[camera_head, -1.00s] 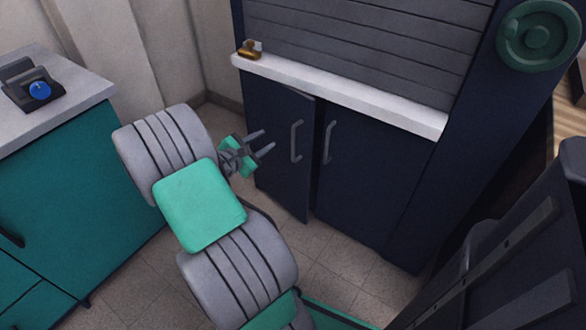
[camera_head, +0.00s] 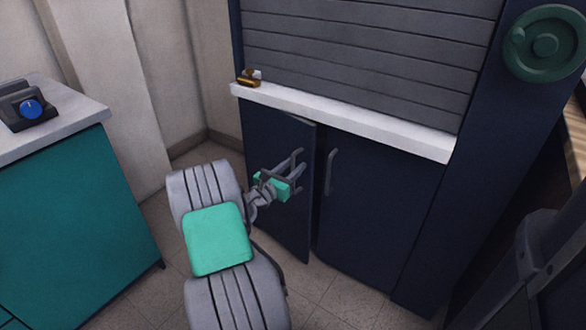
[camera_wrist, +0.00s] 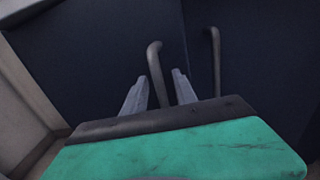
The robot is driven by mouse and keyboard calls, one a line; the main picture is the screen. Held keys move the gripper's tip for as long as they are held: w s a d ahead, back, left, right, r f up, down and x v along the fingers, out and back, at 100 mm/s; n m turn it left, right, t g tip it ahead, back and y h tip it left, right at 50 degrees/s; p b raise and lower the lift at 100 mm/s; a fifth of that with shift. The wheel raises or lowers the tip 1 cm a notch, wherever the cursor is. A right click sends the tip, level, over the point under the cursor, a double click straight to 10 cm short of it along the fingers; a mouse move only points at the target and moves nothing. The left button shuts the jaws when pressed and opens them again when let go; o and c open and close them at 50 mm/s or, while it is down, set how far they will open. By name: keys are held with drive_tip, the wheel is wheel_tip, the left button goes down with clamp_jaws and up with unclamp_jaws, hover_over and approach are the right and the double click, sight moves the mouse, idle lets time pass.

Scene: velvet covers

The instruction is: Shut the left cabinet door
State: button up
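The left cabinet door (camera_head: 286,215) is dark blue and stands slightly ajar, its right edge a little proud of the right door (camera_head: 375,205). My gripper (camera_head: 299,167) is in front of the left door, at its handle. In the wrist view my gripper (camera_wrist: 159,90) has its two fingers apart, with the left door's grey bar handle (camera_wrist: 155,72) between or just beyond them. I cannot tell whether the fingers touch the handle. The right door's handle (camera_head: 330,172) stands to the right; it also shows in the wrist view (camera_wrist: 215,60).
A white ledge (camera_head: 345,122) runs above the doors, with a small brass-coloured object (camera_head: 248,79) at its left end. A teal cabinet (camera_head: 75,225) with a grey top stands at the left. Tiled floor lies between.

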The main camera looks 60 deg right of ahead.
clamp_jaws()
idle(1.3)
